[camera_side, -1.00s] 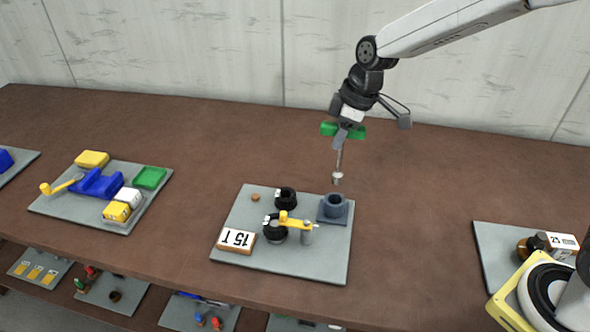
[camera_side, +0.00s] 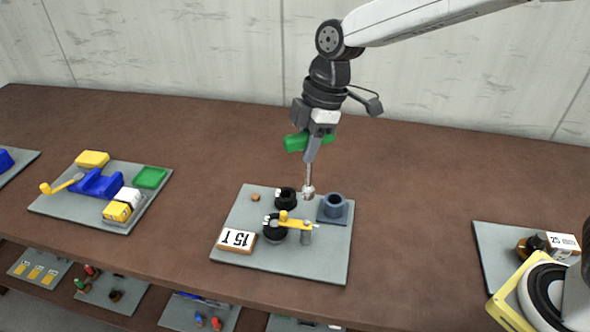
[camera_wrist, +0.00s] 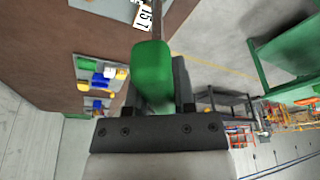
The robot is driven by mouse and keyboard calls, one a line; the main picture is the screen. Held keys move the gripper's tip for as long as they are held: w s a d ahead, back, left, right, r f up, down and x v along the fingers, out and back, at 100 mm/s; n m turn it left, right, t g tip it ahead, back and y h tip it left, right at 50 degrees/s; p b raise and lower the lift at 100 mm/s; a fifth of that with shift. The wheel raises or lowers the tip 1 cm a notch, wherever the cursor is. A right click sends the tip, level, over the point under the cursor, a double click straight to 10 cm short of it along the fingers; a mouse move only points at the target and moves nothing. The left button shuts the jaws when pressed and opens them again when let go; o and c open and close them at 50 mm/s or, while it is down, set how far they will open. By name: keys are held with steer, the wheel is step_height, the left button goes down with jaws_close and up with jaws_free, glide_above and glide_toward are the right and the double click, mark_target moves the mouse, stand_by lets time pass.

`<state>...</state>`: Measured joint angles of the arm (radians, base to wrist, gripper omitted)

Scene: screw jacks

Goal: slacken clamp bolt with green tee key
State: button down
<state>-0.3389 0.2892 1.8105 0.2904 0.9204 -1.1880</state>
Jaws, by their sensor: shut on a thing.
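My gripper (camera_side: 312,146) is shut on the green handle of the tee key (camera_side: 294,142) and holds it with the shaft pointing down. The key's socket end hangs at the black collar and yellow arm, over the grey board (camera_side: 261,256); whether it touches anything I cannot tell. The green handle (camera_wrist: 152,70) fills the middle of the wrist view between the jaws. On the board are a black collar (camera_side: 286,198), a second black part (camera_side: 273,232) with a yellow arm (camera_side: 290,220), and a grey post (camera_side: 306,235). I cannot make out the clamp bolt itself.
A blue-grey holder (camera_side: 333,207) stands empty at the board's right. A "15 T" block (camera_side: 236,240) lies at its front left. Another board (camera_side: 60,205) with blue and yellow parts is at left; one (camera_side: 500,255) is at right. Bare table lies between.

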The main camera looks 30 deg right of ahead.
mark_target(306, 187)
steer(key=shift+f, duration=0.1)
step_height(306, 187, down, 7)
steer(key=shift+r, duration=0.1)
steer(key=m+t, duration=0.1)
steer(key=m, duration=0.3)
steer(key=shift+w, duration=0.1)
steer(key=shift+d+m+t+h, duration=0.1)
steer(key=shift+m+t+h, duration=0.25)
steer(key=shift+m, duration=0.95)
steer(key=shift+d+m+t+h, duration=0.1)
steer(key=shift+m+t+h, duration=0.2)
steer(key=shift+m, duration=1)
steer(key=shift+w, duration=0.1)
steer(key=shift+f, duration=0.75)
steer(key=shift+a+n+g+y, duration=0.1)
steer(key=shift+n+g+y, duration=0.35)
steer(key=shift+n, duration=1.75)
steer(key=shift+n+g, duration=0.6)
steer(key=shift+n, duration=1.7)
